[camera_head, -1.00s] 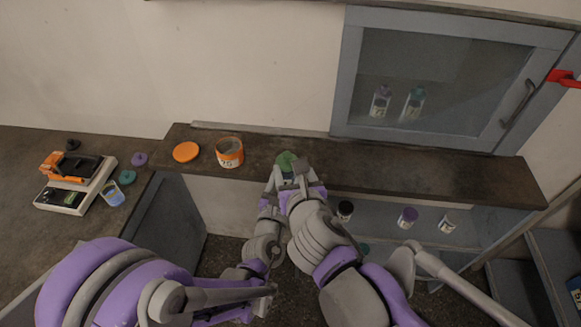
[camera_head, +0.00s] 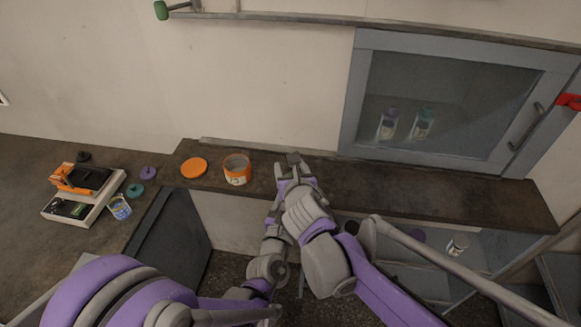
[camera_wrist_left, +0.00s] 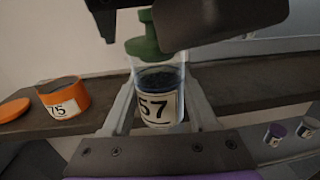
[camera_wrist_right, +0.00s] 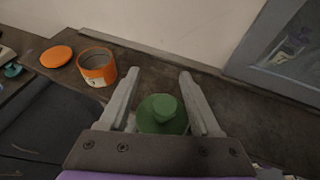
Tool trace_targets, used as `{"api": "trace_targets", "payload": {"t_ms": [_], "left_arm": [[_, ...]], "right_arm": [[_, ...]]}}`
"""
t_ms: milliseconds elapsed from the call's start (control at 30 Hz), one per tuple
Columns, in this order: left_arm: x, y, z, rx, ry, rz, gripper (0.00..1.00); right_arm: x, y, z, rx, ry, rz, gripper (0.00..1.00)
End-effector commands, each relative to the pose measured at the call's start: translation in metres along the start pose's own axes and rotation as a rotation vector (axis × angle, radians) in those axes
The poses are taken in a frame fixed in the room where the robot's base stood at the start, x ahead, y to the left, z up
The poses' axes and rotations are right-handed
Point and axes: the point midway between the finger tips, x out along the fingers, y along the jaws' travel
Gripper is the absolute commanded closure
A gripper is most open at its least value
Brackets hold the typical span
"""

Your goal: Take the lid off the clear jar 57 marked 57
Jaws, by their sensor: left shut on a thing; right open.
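The clear jar 57 (camera_wrist_left: 157,82) is upright in the left wrist view, with dark contents and a white label reading 57. Its green knobbed lid (camera_wrist_left: 148,40) sits on top; it also shows from above in the right wrist view (camera_wrist_right: 162,112). My left gripper (camera_wrist_left: 160,95) is shut on the jar's body, one finger on each side. My right gripper (camera_wrist_right: 162,74) is open over the lid, with its fingers either side of it in that view; contact is not visible. In the head view my right gripper (camera_head: 294,160) hides the jar and lid.
An open orange jar (camera_head: 237,170) and its orange lid (camera_head: 194,168) are on the ledge (camera_head: 440,190) to the left. A balance (camera_head: 85,195) and a small jar (camera_head: 120,208) stand on the left counter. A glass-fronted cabinet (camera_head: 440,105) is behind right.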

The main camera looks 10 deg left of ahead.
Motion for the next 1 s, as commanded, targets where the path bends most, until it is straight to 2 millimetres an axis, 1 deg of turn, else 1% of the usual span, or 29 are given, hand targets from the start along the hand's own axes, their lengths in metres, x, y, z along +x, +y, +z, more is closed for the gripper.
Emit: {"api": "trace_targets", "payload": {"t_ms": [233,267,300,467,600,1000], "left_arm": [[0.0000,0.0000,0.0001,0.000,0.000,0.000,1.00],[0.0000,0.0001,0.0002,0.000,0.000,0.000,1.00],[0.0000,0.0000,0.0001,0.000,0.000,0.000,1.00],[0.0000,0.0000,0.0001,0.000,0.000,0.000,1.00],[0.0001,-0.0002,0.0002,0.001,0.000,0.000,1.00],[0.0003,-0.0009,0.0002,0.002,0.000,-0.002,1.00]], "right_arm": [[0.0010,-0.0001,-0.0001,0.000,0.000,0.000,0.36],[0.0010,-0.0001,-0.0001,0.000,0.000,0.000,0.38],[0.0009,-0.0001,0.0000,0.000,0.000,0.000,0.45],[0.0008,-0.0001,0.0000,0.000,0.000,0.000,0.74],[0.0008,0.0002,0.0000,0.000,0.000,0.000,0.99],[0.0008,0.0001,0.0000,0.000,0.000,0.000,1.00]]}}
